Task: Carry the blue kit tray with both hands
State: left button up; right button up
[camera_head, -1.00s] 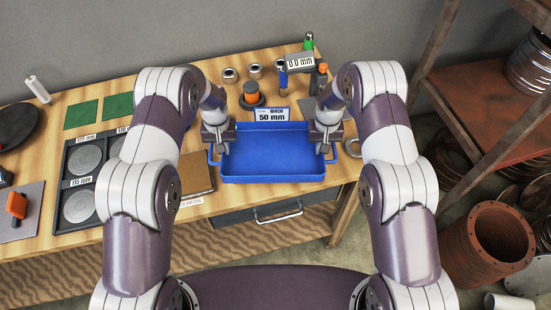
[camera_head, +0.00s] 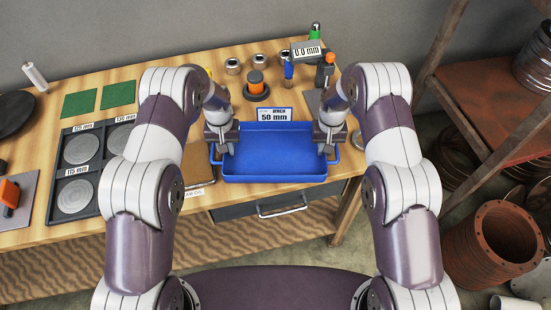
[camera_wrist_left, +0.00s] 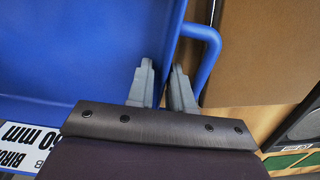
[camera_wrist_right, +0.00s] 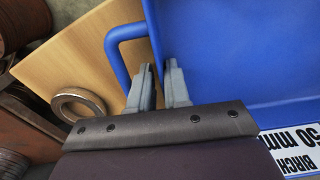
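The blue kit tray (camera_head: 275,167) is in the middle of the head view, level and empty as far as I can see, over the front part of the workbench. Whether it touches the bench top is unclear. A label reading BIRCH 50 mm (camera_head: 274,115) is at its far side. My left gripper (camera_head: 222,150) has its fingers on either side of the tray's left wall, by the side handle (camera_wrist_left: 208,55). My right gripper (camera_head: 327,148) straddles the right wall in the same way, by the other handle (camera_wrist_right: 118,50). Both appear shut on the tray walls.
The wooden workbench (camera_head: 40,140) holds a dark case of round discs (camera_head: 75,195) and green mats (camera_head: 118,93) at left. A knobbed black-and-orange part (camera_head: 256,85) and a 0.0 mm gauge (camera_head: 307,51) stand behind the tray. A rusty shelf (camera_head: 480,90) and flanged pipe (camera_head: 500,240) are at right.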

pick_arm(q)
jog(key=shift+o, duration=0.6)
jog(key=shift+r, duration=0.2)
pick_arm(e)
jog(key=shift+o, duration=0.6)
jog(key=shift+s+r, duration=0.1)
pick_arm(q)
notch_tip(320, 180, up, 12)
pick_arm(e)
notch_tip(320, 180, up, 12)
pick_arm(q)
jog(key=shift+w, duration=0.1)
